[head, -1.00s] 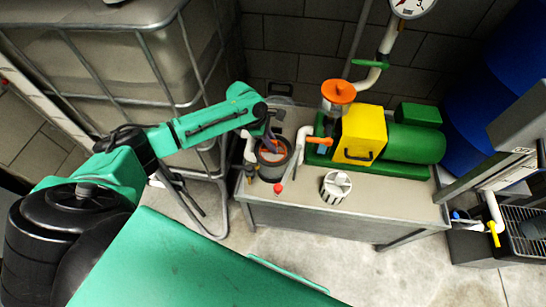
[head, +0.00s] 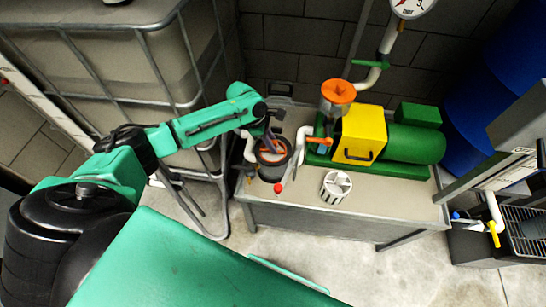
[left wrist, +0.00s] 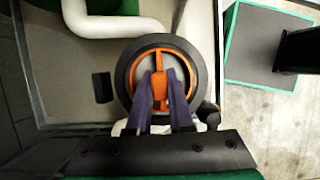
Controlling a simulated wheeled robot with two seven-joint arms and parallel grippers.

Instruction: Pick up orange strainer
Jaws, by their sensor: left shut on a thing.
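The orange strainer (left wrist: 185,67) sits inside a round dark housing (left wrist: 128,75) in the left wrist view; its orange ring and middle bar show. In the head view its orange part (head: 272,156) shows in the dark pot (head: 271,173) at the left end of the grey table. My left gripper (left wrist: 160,82) reaches down over the housing, its two purple fingers shut on the strainer's middle bar. In the head view my left gripper (head: 269,146) is at the pot, partly hidden by its own wrist. My right gripper is not in view.
On the grey table (head: 395,203) stand a white slotted cap (head: 336,187), a yellow box (head: 361,135) and a green motor (head: 413,143). White pipes (head: 303,142) run close beside the pot. A caged tank (head: 120,70) stands behind my arm.

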